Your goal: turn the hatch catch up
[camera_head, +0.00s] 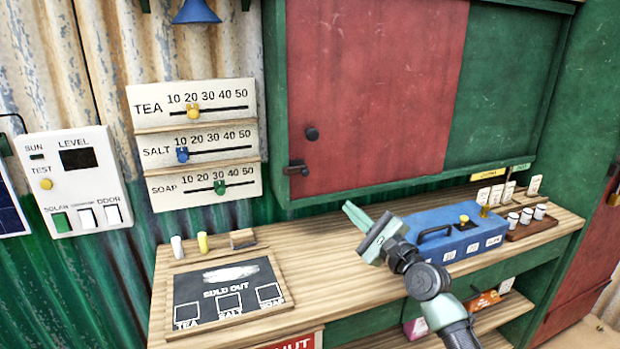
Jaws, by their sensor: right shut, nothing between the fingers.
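The hatch (380,90) is a red sliding-looking panel in a green frame on the wall. Its dark catch (296,168) sits at the hatch's lower left edge and lies roughly sideways. A round black knob (312,133) is just above the catch. My right gripper (352,212) is shut and empty, over the counter, below and to the right of the catch and apart from it. My left gripper is not in view.
The wooden counter (310,240) runs below the hatch. A sold-out slate (228,290) lies on it at left. A blue box (455,235) with a handle stands right of my gripper, near several small white cups (526,216). Price sliders (198,110) hang left of the hatch.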

